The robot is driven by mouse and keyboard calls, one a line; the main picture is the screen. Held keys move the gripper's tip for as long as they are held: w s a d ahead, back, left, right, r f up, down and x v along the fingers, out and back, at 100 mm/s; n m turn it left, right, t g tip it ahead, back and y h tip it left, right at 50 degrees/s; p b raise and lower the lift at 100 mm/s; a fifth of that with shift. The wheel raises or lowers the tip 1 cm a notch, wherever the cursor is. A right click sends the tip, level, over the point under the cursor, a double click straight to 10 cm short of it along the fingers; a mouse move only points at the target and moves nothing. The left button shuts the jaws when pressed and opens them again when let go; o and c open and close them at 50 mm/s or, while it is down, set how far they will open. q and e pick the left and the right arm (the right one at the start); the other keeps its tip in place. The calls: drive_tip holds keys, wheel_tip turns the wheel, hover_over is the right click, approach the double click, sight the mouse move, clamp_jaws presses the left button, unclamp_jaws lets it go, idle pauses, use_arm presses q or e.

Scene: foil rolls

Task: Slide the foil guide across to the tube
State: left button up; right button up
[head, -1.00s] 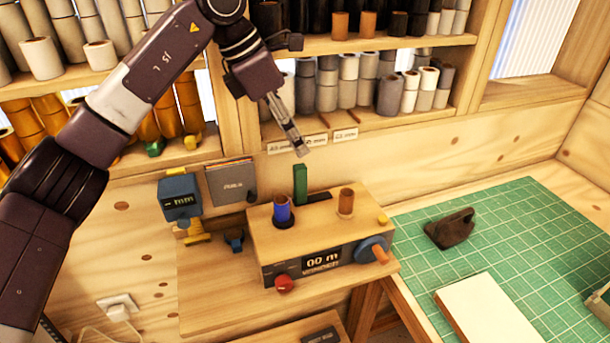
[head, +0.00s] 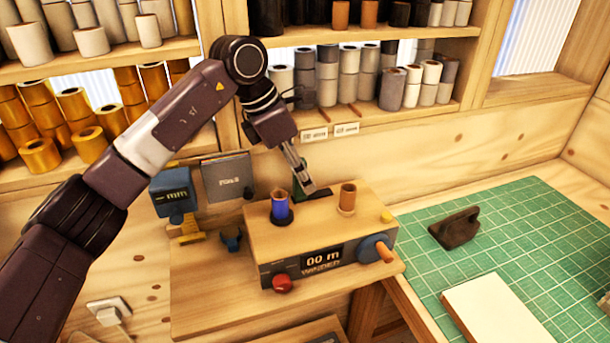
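A wooden winder (head: 262,238) with a "00 m" display stands on a small wooden stand. A blue foil roll (head: 281,209) stands upright at the left of its top, and a bare brown tube (head: 347,198) at the right. My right gripper is not in view.
A red knob (head: 282,284) and a blue crank (head: 375,250) are on the winder's front. A blue "mm" gauge (head: 174,194) stands to the left. A green cutting mat (head: 540,240) with a dark tool (head: 455,228) lies to the right. Shelves of rolls are behind.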

use_arm(q)
drive_tip(key=shift+x, duration=1.05)
drive_tip(key=shift+c, duration=0.6)
clamp_jaws()
